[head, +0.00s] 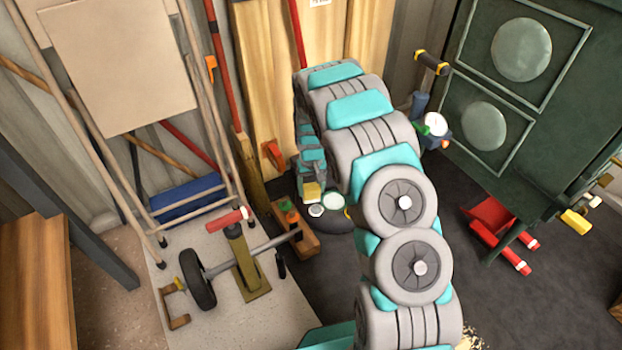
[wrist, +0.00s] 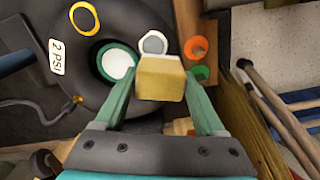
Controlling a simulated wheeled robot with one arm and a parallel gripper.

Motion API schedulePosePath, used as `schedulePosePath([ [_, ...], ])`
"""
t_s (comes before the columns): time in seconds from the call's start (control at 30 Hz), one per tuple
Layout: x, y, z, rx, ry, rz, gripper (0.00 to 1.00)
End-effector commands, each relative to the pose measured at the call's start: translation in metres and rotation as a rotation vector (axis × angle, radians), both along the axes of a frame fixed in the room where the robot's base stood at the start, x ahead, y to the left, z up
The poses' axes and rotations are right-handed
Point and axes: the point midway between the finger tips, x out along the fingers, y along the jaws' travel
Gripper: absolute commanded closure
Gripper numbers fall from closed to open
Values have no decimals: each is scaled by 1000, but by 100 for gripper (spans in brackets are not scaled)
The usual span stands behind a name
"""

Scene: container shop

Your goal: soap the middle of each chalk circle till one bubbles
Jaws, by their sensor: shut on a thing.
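My gripper (wrist: 160,95) is shut on a yellow sponge-like block (wrist: 160,77); both also show in the head view, the block (head: 312,193) at the end of my arm. Below is a black inner tube (wrist: 60,82) marked "2 PSI". A pale ring with a greyish middle (wrist: 152,42) shows just beyond the block.
A wooden tray (head: 306,238) with orange-topped (wrist: 196,47) and green (wrist: 201,72) items stands beside the tube. A wheeled axle (head: 240,260) lies left of it. A dark green cabinet (head: 590,110) and a red stand (head: 492,218) are at right. Dark floor between is clear.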

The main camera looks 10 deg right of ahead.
Motion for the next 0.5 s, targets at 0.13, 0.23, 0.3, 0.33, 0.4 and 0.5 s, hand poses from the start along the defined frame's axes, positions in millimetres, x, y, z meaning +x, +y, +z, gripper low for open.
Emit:
schedulePosePath([
  [0.13, 1, 0, 15, 0, -2, 0, 73],
  [0.23, 1, 0, 24, 0, -3, 0, 73],
  [0.3, 1, 0, 30, 0, -4, 0, 73],
  [0.33, 1, 0, 32, 0, -3, 0, 73],
  [0.4, 0, 0, 36, 0, -3, 0, 73],
  [0.5, 0, 0, 38, 0, -2, 0, 73],
])
